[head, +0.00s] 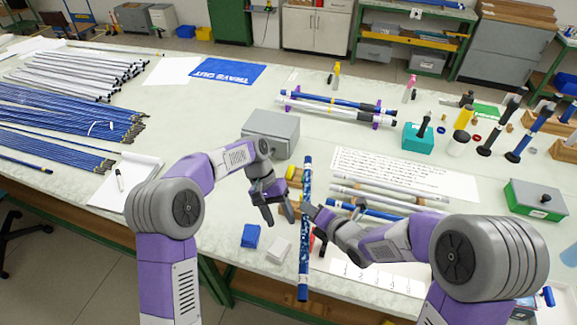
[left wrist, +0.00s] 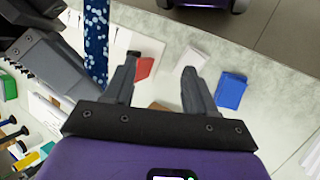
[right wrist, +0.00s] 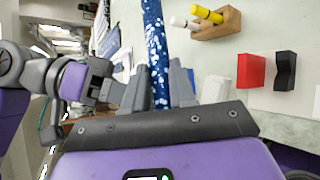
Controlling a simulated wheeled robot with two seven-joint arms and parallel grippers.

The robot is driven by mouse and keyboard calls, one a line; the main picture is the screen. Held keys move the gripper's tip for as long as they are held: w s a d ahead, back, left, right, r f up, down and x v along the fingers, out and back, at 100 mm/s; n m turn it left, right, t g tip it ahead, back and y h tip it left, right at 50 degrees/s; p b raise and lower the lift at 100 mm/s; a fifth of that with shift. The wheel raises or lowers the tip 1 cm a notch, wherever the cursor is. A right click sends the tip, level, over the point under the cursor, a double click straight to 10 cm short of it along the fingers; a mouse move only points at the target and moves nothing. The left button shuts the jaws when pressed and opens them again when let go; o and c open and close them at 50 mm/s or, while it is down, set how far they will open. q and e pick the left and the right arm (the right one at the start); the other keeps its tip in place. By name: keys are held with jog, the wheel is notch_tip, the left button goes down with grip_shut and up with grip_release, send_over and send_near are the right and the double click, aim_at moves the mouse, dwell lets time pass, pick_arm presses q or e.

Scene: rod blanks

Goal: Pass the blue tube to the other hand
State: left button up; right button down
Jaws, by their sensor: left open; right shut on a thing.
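The blue tube (head: 304,255), with white speckles along much of it, stands nearly upright in the head view, above the table's front part. My right gripper (head: 312,212) is shut on it around its middle; the tube (right wrist: 155,40) runs between its fingers (right wrist: 159,82) in the right wrist view. My left gripper (head: 279,218) is open and empty, just left of the tube and apart from it. In the left wrist view the gap between its fingers (left wrist: 160,64) is clear, and the tube (left wrist: 96,45) passes outside them, to the left.
A blue block (head: 250,236) and a white block (head: 278,249) lie below the left gripper. A grey box (head: 271,134) stands behind it. Bundles of rods (head: 60,120) cover the table's left side. A rack with tubes (head: 338,106) stands at the back.

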aim_at(309, 197)
pick_arm(q)
jog(key=w+d+r+n+t, duration=0.15)
jog(key=w+r+t, duration=0.35)
jog(key=r, duration=0.9)
jog(key=shift+m+g+h, duration=0.25)
jog(key=shift+g+h, duration=0.15)
jog(key=x, duration=0.8)
jog(key=w+x, duration=0.1)
jog(key=x, duration=0.3)
jog(key=shift+d+f, duration=0.15)
jog(key=shift+d, duration=0.15)
jog(key=shift+d, duration=0.1)
grip_shut()
pick_arm(e)
jog(key=c, duration=0.8)
grip_release()
jog(key=shift+c, duration=0.2)
